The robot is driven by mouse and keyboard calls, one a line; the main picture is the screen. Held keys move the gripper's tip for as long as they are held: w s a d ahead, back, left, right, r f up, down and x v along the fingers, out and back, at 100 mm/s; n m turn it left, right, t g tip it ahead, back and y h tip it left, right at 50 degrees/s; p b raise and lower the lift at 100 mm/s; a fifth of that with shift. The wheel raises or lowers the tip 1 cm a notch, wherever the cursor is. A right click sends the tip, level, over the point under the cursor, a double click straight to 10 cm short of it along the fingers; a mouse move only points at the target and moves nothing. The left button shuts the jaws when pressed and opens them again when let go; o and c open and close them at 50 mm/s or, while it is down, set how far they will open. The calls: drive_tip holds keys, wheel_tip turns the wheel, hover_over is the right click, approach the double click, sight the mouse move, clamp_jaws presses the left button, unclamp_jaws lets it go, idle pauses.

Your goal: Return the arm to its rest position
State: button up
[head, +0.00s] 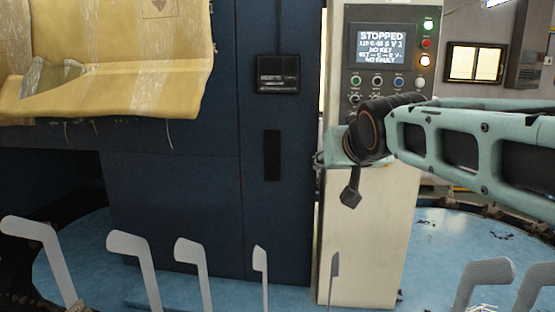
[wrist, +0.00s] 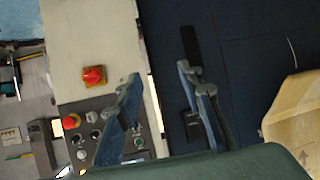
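My arm (head: 460,135) reaches in from the right in the head view, in front of the control pedestal (head: 365,245). My gripper (head: 338,165) is at the arm's left end, partly hidden by the dark wrist joint. In the wrist view my gripper (wrist: 160,73) shows two blue-grey fingers spread apart, with nothing between them. Behind them are the pedestal's edge and the dark blue cabinet (wrist: 240,75). I see no contact between the fingers and either.
The pedestal screen (head: 382,47) reads STOPPED. A red stop button (wrist: 93,75) shows in the wrist view. Several pale foot-shaped boards (head: 133,250) stand along the bottom of the head view. A plastic-wrapped carton (head: 110,60) is at upper left.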

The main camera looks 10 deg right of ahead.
drive_tip(key=shift+s, duration=0.1)
idle(0.3)
drive_tip(key=s+a+f+g+p, duration=0.1)
drive_tip(key=s+f, duration=0.3)
drive_tip(key=s, duration=0.4)
drive_tip(key=s+a+f+g+p, duration=0.2)
drive_tip(key=s+f+g+p, duration=0.1)
drive_tip(key=s, duration=0.5)
drive_tip(key=s+a+f+g+p, duration=0.2)
drive_tip(key=s+f+p, duration=0.2)
drive_tip(key=s, duration=0.4)
drive_tip(key=shift+s+a+f+g+y, duration=0.3)
drive_tip(key=shift+f+g, duration=0.1)
drive_tip(key=shift+f, duration=0.3)
drive_tip(key=shift+o, duration=0.2)
